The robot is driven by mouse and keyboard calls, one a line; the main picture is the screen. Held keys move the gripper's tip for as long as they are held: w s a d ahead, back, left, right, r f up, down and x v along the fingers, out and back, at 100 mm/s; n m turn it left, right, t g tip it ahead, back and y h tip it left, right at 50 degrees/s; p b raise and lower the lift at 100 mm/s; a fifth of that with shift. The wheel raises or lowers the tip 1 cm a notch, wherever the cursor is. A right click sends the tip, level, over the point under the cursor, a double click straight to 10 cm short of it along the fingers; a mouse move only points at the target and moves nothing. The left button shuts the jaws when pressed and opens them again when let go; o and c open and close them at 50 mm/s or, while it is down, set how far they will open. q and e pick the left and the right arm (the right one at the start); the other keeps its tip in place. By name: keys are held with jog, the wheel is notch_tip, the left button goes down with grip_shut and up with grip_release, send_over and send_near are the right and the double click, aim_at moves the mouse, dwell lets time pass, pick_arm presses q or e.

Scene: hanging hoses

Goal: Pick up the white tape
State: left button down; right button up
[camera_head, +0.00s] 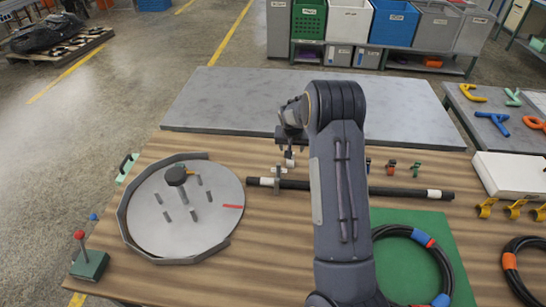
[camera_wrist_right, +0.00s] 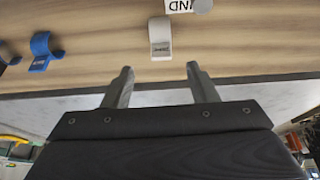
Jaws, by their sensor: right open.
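A small white, curved clip-like piece with a tiny dark label, which looks like the white tape (camera_wrist_right: 160,40), lies on the wooden table in the right wrist view. My right gripper (camera_wrist_right: 159,68) is open and empty. Its two fingertips are apart, and the white piece shows just beyond the gap, roughly centred. In the head view my right gripper (camera_head: 284,172) is over the table's back part, left of my right arm, which hides some of the table. A pale bit there may be the white piece. My left gripper is out of view.
A black hose (camera_head: 390,190) with white end bands lies close to the gripper. A blue clip (camera_wrist_right: 42,48) lies left of the white piece. A round grey plate with pegs (camera_head: 185,220) stands left; a coiled hose (camera_head: 440,262) lies on a green mat (camera_head: 462,258).

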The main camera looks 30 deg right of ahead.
jog(key=b+x, duration=0.1)
jog(key=x, duration=0.6)
jog(key=shift+w+b, duration=0.1)
jog(key=shift+b, duration=0.2)
jog(key=shift+a, duration=0.1)
jog(key=shift+c, duration=0.4)
jog(key=c, duration=1)
